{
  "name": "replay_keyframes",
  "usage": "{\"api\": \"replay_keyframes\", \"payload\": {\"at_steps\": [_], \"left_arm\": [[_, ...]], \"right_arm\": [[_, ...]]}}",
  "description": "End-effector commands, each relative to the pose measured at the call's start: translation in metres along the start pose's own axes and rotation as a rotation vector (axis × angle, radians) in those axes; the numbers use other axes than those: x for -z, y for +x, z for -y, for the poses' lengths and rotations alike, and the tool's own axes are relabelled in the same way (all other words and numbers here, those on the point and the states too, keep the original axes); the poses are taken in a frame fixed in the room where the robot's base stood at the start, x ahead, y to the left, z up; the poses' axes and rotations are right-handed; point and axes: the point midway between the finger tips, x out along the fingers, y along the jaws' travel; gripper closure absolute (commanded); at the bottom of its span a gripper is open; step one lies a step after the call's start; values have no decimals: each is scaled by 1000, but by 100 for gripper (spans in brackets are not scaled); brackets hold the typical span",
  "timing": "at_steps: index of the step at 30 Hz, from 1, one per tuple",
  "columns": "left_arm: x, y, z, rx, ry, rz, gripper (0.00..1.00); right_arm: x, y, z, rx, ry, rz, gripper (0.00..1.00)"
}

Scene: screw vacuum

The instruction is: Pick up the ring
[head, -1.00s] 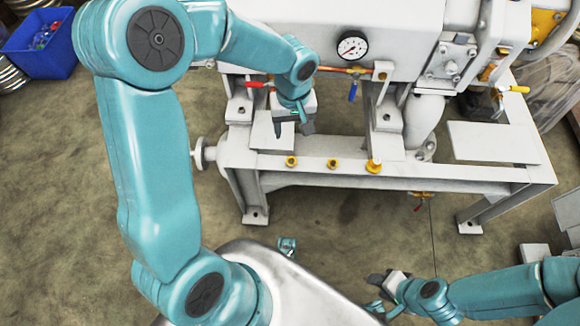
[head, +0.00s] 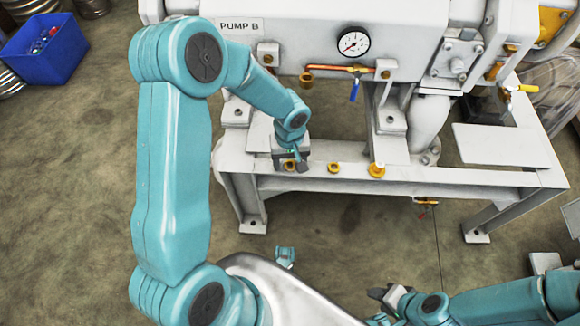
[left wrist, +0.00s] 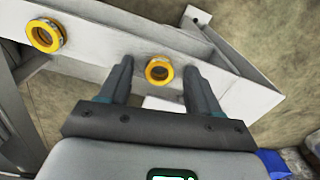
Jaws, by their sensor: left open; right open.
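Brass-yellow rings lie along the white beam of the pump frame. The leftmost ring (head: 289,167) is partly hidden by my left gripper (head: 295,165), which is open above it. In the left wrist view, this ring (left wrist: 159,71) shows between the two open fingertips of my left gripper (left wrist: 158,66), with a gap on each side. Whether the fingers reach down to its height I cannot tell. A second ring (head: 333,168) lies to its right and also shows in the left wrist view (left wrist: 45,36). My right gripper (head: 388,297) is open, low at the front right, away from the rings.
A larger brass fitting (head: 377,170) stands farther right on the beam (head: 420,175). The white pump (head: 300,45), its gauge (head: 353,43) and a copper pipe with a blue-handled valve (head: 354,89) are behind. A blue bin (head: 45,55) stands on the floor at the far left.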

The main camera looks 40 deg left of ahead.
Motion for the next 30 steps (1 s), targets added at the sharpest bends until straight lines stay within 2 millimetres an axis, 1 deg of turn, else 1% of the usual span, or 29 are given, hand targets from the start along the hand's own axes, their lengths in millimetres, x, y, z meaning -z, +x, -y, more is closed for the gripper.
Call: {"api": "replay_keyframes", "payload": {"at_steps": [5,6,8,9,10,11,19,23,26,29,30], "left_arm": [[0,-1,-1,0,0,-1,37],[0,-1,-1,0,0,-1,50],[0,-1,-1,0,0,-1,69],[0,-1,-1,0,0,0,82],[0,-1,-1,0,0,0,92],[0,-1,-1,0,0,0,96],[0,-2,-1,0,0,0,96],[0,-9,-1,0,0,-2,96],[0,-22,-1,-1,0,-3,96],[1,-45,-1,-1,0,-4,96],[1,-56,-1,-3,-2,-5,96]], "right_arm": [[0,-1,0,0,0,0,57],[0,-1,0,0,0,0,57],[0,-1,0,0,0,0,57],[0,-1,0,0,0,0,57],[0,-1,0,0,0,0,57],[0,-1,0,0,0,0,57],[0,-1,0,0,0,0,57],[0,-4,2,0,0,0,57],[0,-9,3,0,0,0,57],[0,-17,6,0,0,0,57],[0,-21,8,0,0,0,57]]}}
